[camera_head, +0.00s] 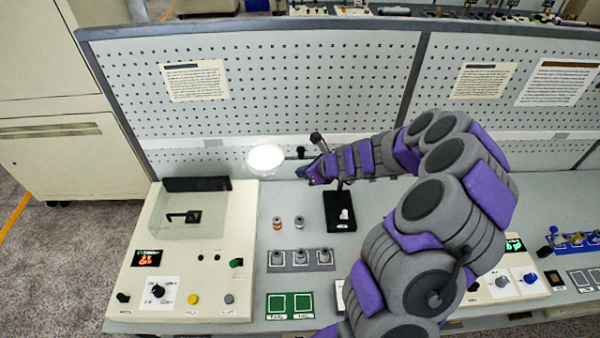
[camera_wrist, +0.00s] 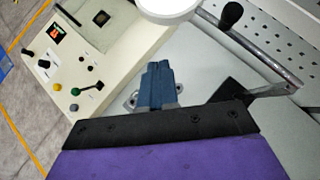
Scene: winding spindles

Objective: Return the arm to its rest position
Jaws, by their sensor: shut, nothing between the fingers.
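My arm, grey with purple pads, reaches from the lower right of the head view up and left over the bench. My gripper (camera_head: 308,173) is at its far end, above the back part of the bench, close to the lamp. In the wrist view the two blue fingers of my gripper (camera_wrist: 158,80) lie together, shut and empty. The bench top (camera_head: 245,290) is below them. Part of the bench is hidden behind my arm in the head view.
A bright round lamp (camera_head: 266,157) stands near my gripper. A black stand (camera_head: 340,212) is below the forearm. Two small spindles (camera_head: 288,222) stand left of it, behind a grey holder (camera_head: 301,259). A cream machine (camera_head: 190,270) fills the left; a perforated panel (camera_head: 290,85) closes the back.

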